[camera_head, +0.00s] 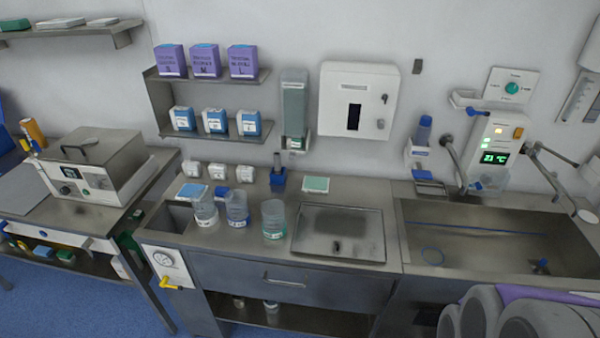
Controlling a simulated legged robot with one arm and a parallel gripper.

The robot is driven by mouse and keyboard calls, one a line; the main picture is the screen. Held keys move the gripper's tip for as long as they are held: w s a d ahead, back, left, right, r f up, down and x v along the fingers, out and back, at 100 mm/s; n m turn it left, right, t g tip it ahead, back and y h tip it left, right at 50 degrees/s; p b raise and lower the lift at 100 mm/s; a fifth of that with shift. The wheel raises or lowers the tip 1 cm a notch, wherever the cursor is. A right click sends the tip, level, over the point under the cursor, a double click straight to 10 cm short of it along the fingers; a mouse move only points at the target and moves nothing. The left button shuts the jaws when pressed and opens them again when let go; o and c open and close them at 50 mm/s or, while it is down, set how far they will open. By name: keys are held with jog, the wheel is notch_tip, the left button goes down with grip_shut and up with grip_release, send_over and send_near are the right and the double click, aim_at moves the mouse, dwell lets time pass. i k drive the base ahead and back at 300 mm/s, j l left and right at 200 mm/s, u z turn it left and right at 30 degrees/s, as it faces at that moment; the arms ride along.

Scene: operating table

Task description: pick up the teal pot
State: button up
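The teal pot (274,221) is a translucent cup with a greenish-teal tint and a pale label low on its front. It stands upright on the steel counter, just left of a square metal lid. A blue-tinted pot (237,209) and a clearer pot (205,209) stand in a row to its left, apart from it. Nothing covers the teal pot from this view. My gripper is not recognisable in the picture.
A metal lid panel (338,234) lies right of the pots, and a sink basin (490,238) is further right. A teal-topped box (316,185) and a blue holder (278,180) stand behind. A shelf (210,137) hangs above. Rounded grey shapes fill the lower right.

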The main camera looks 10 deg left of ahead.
aim_at(272, 210)
jog(key=i+j+u, duration=0.1)
jog(key=j+u, duration=0.25)
jog(key=i+j+u, duration=0.1)
jog(key=j+u, duration=0.3)
jog(key=l, duration=0.1)
